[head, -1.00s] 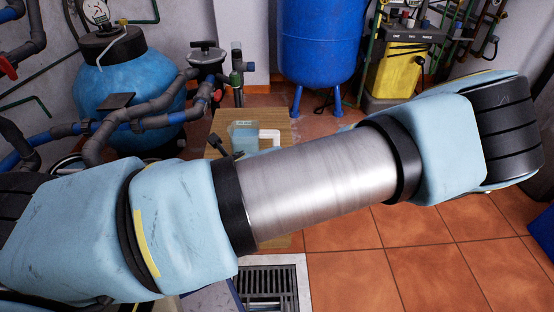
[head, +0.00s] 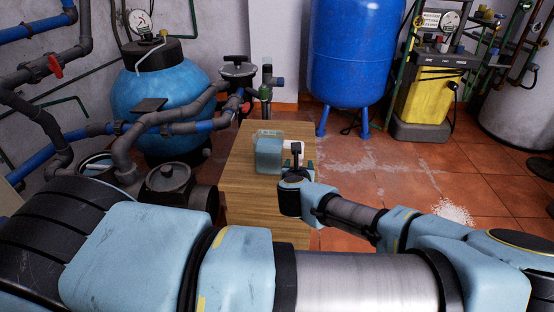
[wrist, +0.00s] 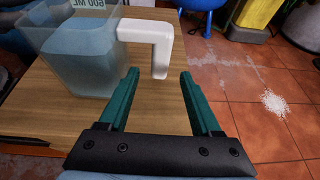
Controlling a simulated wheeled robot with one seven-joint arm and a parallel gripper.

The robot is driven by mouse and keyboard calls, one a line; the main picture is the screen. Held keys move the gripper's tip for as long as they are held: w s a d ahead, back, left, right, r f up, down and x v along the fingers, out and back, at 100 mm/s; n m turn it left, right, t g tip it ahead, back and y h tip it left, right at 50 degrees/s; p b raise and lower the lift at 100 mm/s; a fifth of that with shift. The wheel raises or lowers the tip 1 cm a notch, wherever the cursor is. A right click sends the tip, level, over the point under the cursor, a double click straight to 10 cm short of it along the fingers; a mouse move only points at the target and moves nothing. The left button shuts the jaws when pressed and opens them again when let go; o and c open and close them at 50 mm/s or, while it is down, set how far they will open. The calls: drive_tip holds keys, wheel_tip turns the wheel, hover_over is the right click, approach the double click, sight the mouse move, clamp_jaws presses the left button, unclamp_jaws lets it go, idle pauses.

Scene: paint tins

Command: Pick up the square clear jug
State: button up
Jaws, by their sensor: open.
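The square clear jug (head: 268,152) stands upright on the wooden table, with bluish liquid inside and a white handle (head: 294,146) on its right side. In the wrist view the jug (wrist: 75,58) is at the upper left, cut off by the top edge, with part of a "600 ML" label showing. Its white handle (wrist: 160,48) points towards my gripper. My gripper (wrist: 160,75) is open, with its two green fingers either side of the handle's lower end in the picture. The handle looks just beyond the fingertips, and I see no contact. In the head view my wrist partly hides the gripper.
The wooden table (head: 250,192) has bare top in front of the jug. A blue tank (head: 355,50) and a yellow unit (head: 425,95) stand behind on the tiled floor. Grey pipes and a round blue vessel (head: 150,95) crowd the left.

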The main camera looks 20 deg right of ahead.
drive_tip(key=shift+b+x, duration=0.4)
drive_tip(key=shift+x, duration=2.25)
clamp_jaws()
